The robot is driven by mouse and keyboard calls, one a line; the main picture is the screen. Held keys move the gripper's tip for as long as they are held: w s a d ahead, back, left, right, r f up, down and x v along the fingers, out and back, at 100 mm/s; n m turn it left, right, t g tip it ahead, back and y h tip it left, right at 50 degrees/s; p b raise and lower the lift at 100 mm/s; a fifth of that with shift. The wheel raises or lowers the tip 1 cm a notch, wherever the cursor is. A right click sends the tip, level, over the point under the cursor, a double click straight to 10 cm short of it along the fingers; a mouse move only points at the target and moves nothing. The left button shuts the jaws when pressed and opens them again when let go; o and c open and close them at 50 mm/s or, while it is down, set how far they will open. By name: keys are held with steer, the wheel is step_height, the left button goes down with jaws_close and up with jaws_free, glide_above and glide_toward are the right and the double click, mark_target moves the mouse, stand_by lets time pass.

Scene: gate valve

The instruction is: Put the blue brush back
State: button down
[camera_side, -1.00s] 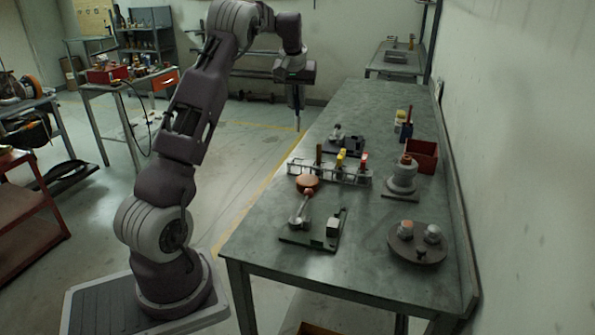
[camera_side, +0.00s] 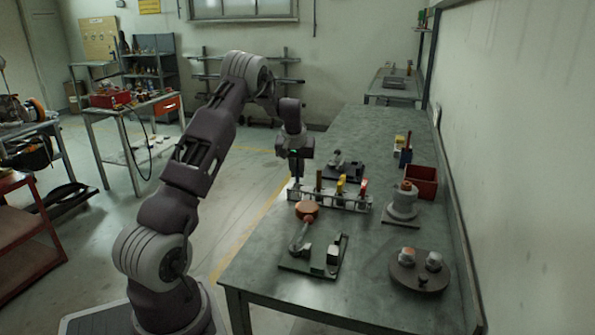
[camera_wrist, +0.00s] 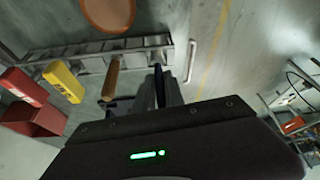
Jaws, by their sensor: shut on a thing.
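My gripper (camera_side: 296,170) points down at the left end of the grey slotted rack (camera_side: 350,204). It is shut on a thin dark-blue handle, the blue brush (camera_wrist: 159,86), which shows between the fingers in the wrist view. The brush's lower end is at the rack's left end; I cannot tell whether it sits in a slot. The rack also shows in the wrist view (camera_wrist: 90,52). Brown (camera_side: 318,180), yellow (camera_side: 341,183) and red (camera_side: 363,187) handles stand in the rack, to the right of my gripper.
A round copper-coloured disc (camera_side: 307,210) and a plate with metal parts (camera_side: 312,262) lie in front of the rack. A grey valve body (camera_side: 403,205), red bin (camera_side: 422,182) and round tray (camera_side: 418,275) stand to the right.

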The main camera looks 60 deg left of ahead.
steer(key=c, duration=1.4)
jaws_free()
steer(key=shift+f, duration=0.1)
steer(key=v, duration=1.2)
steer(key=s+d+r+m+t+h, duration=0.15)
steer(key=d+r, duration=0.25)
steer(key=d, duration=0.4)
steer(key=s+d+r+m, duration=0.15)
steer(key=d+r, duration=0.25)
steer(key=d, duration=0.5)
steer(key=s+d+f+m+t+h, duration=0.1)
steer(key=s+d+m, duration=0.6)
steer(key=s+d, duration=1.5)
steer(key=shift+d+f+m+h, duration=0.15)
steer(key=shift+f+m+h, duration=0.2)
steer(key=shift+h, duration=0.3)
